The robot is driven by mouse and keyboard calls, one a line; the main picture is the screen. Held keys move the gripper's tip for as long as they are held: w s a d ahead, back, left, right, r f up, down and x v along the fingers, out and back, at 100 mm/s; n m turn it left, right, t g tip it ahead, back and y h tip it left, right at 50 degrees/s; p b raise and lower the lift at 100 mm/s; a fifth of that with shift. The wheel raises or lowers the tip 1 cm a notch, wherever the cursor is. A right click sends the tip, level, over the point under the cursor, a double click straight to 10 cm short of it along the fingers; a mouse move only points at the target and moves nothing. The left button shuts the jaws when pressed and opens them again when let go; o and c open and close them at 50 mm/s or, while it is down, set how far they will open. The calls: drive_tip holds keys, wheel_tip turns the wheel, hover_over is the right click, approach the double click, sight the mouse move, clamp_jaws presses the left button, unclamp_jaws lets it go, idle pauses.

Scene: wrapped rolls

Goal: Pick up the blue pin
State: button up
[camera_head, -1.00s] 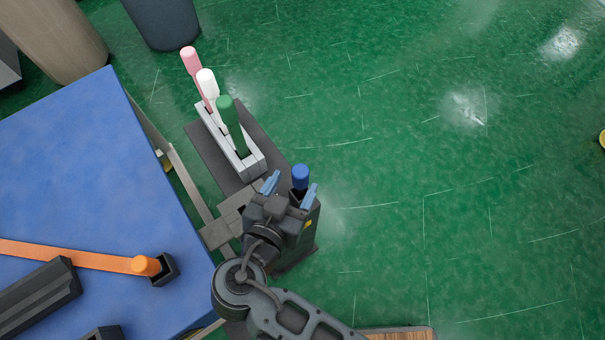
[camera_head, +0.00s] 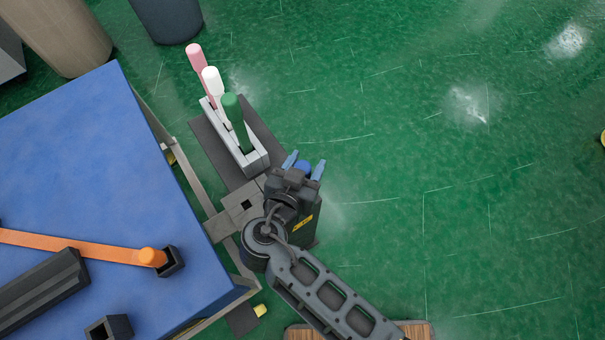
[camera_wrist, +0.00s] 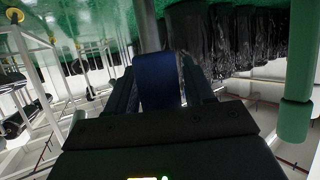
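The blue pin (camera_head: 304,166) shows only its rounded top in the head view, between the two light-blue fingers of my gripper (camera_head: 305,166). My gripper is open, with one finger on each side of the pin. In the wrist view the blue pin (camera_wrist: 159,82) stands between the dark fingers, with very little space on either side; whether they touch it I cannot tell. The lower part of the pin and its base are hidden behind my gripper in the head view.
Pink (camera_head: 195,56), white (camera_head: 212,81) and green (camera_head: 234,115) pins stand in a light grey rack (camera_head: 221,133) just beyond my gripper. A blue-topped table (camera_head: 110,170) with an orange strap (camera_head: 70,245) lies to the left. Green floor is open on the right.

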drive_tip(key=c, duration=0.9)
